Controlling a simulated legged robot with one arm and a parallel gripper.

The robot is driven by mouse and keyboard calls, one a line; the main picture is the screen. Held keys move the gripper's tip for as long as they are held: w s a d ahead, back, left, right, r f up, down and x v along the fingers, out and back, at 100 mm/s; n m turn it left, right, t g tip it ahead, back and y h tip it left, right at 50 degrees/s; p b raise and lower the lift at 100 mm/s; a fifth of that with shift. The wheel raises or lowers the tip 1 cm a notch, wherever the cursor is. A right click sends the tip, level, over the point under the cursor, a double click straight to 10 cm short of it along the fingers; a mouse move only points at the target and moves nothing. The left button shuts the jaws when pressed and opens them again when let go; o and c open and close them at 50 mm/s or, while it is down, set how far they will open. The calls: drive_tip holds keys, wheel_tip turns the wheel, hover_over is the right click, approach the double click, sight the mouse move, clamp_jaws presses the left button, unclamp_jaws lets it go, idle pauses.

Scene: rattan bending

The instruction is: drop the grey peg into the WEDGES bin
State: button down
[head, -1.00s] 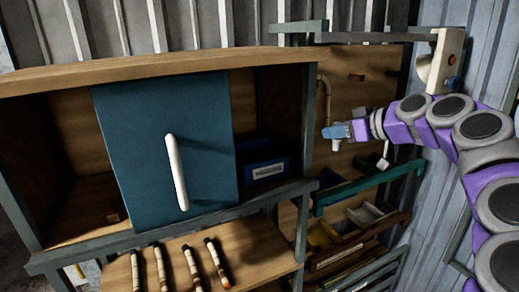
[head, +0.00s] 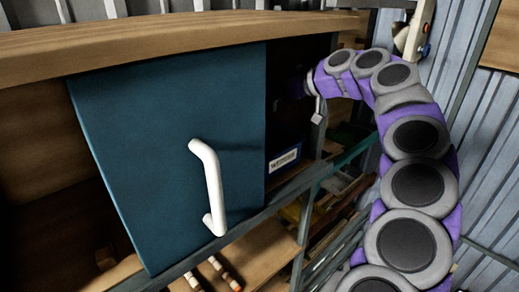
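The WEDGES bin is a dark blue box (head: 284,170) with a white label, in the open right bay of the cabinet. The sliding door's edge hides its left part. My gripper (head: 297,87) reaches from the right into that bay, above the bin and apart from it. The gripper's end is in deep shadow, so I cannot see its fingers or whether they hold anything. I cannot make out the grey peg. A small pale piece (head: 318,110) hangs below my wrist.
A teal door (head: 150,150) with a white handle (head: 211,185) covers the middle of the cabinet. Trays (head: 325,205) stand at the lower right.

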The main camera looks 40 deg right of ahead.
sight(275, 110)
drive_tip(key=shift+s+a+f+b, duration=0.25)
drive_tip(key=shift+a+f, duration=0.15)
drive_tip(key=shift+f, duration=0.15)
drive_tip(key=shift+s+a+f+b, duration=0.2)
drive_tip(key=shift+a+f, duration=0.2)
drive_tip(key=shift+f, duration=0.15)
drive_tip(key=f, duration=0.2)
drive_tip(key=d, duration=0.1)
drive_tip(key=shift+w+f+b, duration=0.25)
drive_tip(key=shift+f+b, duration=0.1)
drive_tip(key=shift+f, duration=0.05)
drive_tip(key=shift+d+f, duration=0.25)
drive_tip(key=shift+d, duration=0.25)
drive_tip(key=shift+s+a+r, duration=0.1)
drive_tip(key=shift+a+r, duration=0.05)
drive_tip(key=shift+a, duration=0.05)
drive_tip(key=c, duration=1.1)
unclamp_jaws()
drive_tip(key=shift+a, duration=0.25)
drive_tip(key=shift+c, duration=0.2)
drive_tip(key=o, duration=0.3)
drive_tip(key=shift+a, duration=0.4)
drive_tip(key=shift+o, duration=0.6)
drive_tip(key=shift+s+d, duration=0.15)
drive_tip(key=shift+d, duration=0.55)
drive_tip(key=b+v, duration=0.2)
drive_tip(key=v, duration=1.4)
drive_tip(key=shift+s+a+b, duration=0.35)
drive_tip(key=shift+s+b, duration=0.05)
